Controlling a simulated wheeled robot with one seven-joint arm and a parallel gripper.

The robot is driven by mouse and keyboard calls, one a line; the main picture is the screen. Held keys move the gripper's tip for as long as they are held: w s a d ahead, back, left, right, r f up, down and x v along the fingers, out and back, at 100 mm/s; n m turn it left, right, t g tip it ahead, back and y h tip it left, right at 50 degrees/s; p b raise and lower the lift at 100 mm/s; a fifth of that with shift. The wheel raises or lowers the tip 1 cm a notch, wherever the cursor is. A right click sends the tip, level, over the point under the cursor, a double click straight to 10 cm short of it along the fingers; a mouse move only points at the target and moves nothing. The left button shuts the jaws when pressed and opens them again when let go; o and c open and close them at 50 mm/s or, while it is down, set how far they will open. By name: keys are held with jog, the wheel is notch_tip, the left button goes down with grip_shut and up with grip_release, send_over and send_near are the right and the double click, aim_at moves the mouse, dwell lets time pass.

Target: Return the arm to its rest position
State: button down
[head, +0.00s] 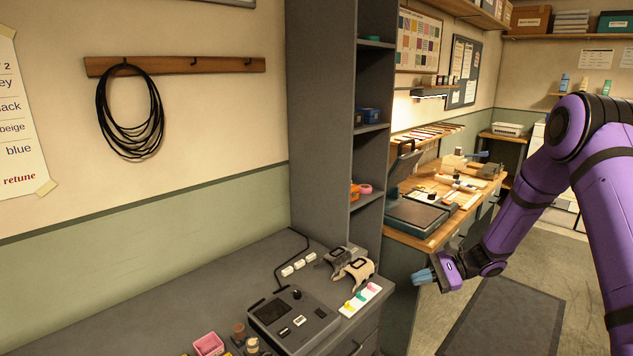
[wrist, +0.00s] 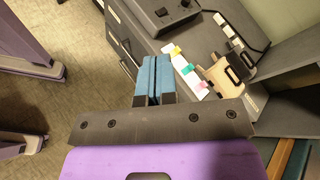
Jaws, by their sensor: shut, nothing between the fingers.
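My purple arm reaches in from the right in the head view. My gripper (head: 424,277) has blue fingers and hangs in the air beyond the right end of the grey counter (head: 180,270), above the floor. In the wrist view my gripper (wrist: 154,80) shows its two blue fingers side by side, shut with nothing between them. It touches nothing that I can see.
A white strip with coloured clips (head: 360,299), a grey control box (head: 293,318) and two small devices (head: 352,268) sit on the counter. A grey shelf unit (head: 330,120) stands behind. A wooden workbench (head: 440,215) is beyond. A dark mat (head: 505,320) lies on the floor.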

jog(key=s+a+r+n+g+h, duration=0.1)
jog(key=s+r+n+h, duration=0.3)
jog(key=s+r, duration=0.55)
jog(key=s+a+r+n+h, duration=0.1)
jog(key=s+r+n+h, duration=0.35)
jog(key=r, duration=0.85)
jog(key=s+d+r+n+t+h, duration=0.2)
jog(key=s+r+t, duration=0.1)
jog(key=s, duration=0.8)
jog(key=s+d+r+n+t+h, duration=0.1)
jog(key=s+d+r+t+h, duration=0.1)
jog(key=s+r, duration=0.4)
jog(key=shift+s+d+r+n+t+h, duration=0.35)
jog(key=shift+s+d+h, duration=0.45)
jog(key=shift+s, duration=1.85)
jog(key=shift+a, duration=0.1)
